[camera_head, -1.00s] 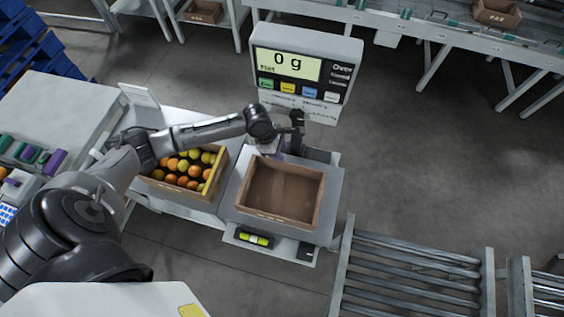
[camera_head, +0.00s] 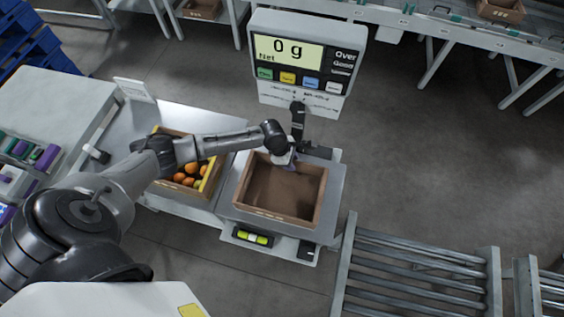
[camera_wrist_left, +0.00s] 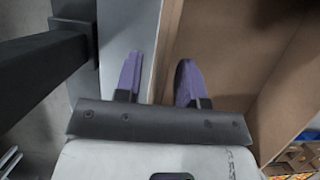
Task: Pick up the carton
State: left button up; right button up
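The carton (camera_head: 268,215) is an empty, open-topped brown box sitting on the scale's grey platform. My left gripper (camera_head: 287,161) is over its far wall. In the left wrist view the carton (camera_wrist_left: 228,45) shows with one wall running between the two purple fingers of my left gripper (camera_wrist_left: 160,82). One finger is on the inner side and the other on the outer side. The fingers are apart, with a gap beside the wall, so the gripper is open. My right gripper is not in view.
The scale display (camera_head: 301,62) reads 0 g and stands behind the carton on a dark post (camera_head: 297,120). A roller conveyor (camera_head: 415,265) lies to the lower right.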

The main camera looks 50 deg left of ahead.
pick_arm(q)
jog(key=shift+f, duration=0.25)
grip_shut()
dwell(0.3)
